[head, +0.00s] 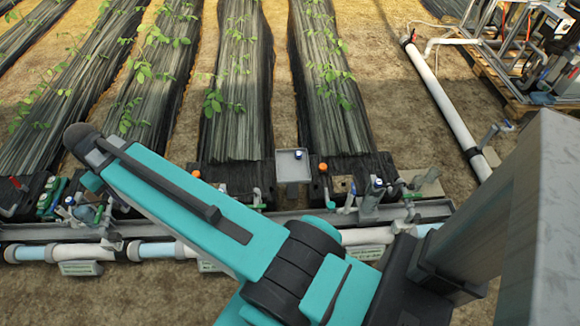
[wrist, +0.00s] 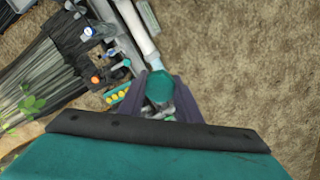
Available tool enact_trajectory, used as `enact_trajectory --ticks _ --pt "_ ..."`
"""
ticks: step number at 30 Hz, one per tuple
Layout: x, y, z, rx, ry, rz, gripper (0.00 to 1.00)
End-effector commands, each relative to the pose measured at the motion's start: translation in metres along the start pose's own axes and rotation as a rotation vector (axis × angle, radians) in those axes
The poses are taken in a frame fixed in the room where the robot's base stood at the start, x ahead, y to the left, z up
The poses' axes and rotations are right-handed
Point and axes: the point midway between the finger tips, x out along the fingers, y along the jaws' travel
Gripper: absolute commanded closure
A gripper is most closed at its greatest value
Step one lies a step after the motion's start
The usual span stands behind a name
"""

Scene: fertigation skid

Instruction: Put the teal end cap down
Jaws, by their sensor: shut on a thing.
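The teal end cap (wrist: 160,86) sits between the fingertips of my gripper (wrist: 160,92) in the wrist view. My gripper is shut on it, with one dark finger on each side. A white pipe (wrist: 133,22) runs down toward the cap and its near end shows just above it. I cannot tell whether the cap touches the pipe. In the head view my arm covers the middle, and I cannot make out the gripper or the held cap there.
A small grey tray (head: 292,168) stands between the black-covered plant rows. Pipes and valves line a long grey rail (head: 225,222). A white pipe (head: 440,95) and a pallet of equipment lie at the right. Bare soil (wrist: 255,60) is open right of the gripper.

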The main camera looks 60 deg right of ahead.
Motion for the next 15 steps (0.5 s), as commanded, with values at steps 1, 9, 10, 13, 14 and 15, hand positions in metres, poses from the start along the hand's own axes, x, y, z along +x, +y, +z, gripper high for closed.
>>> enact_trajectory --ticks 1,9,10,13,14,15 --pt "0.003 0.001 0.000 -0.002 0.000 0.000 0.91" --pt "0.035 0.034 -0.003 -0.010 -0.002 0.000 0.91" --pt "0.041 0.041 -0.004 -0.011 -0.001 0.000 0.91" --pt "0.062 0.066 -0.004 -0.015 -0.002 0.000 0.91" --pt "0.069 0.073 -0.003 -0.017 -0.002 0.000 0.91" --pt "0.077 0.085 -0.003 -0.019 -0.002 0.000 0.91"
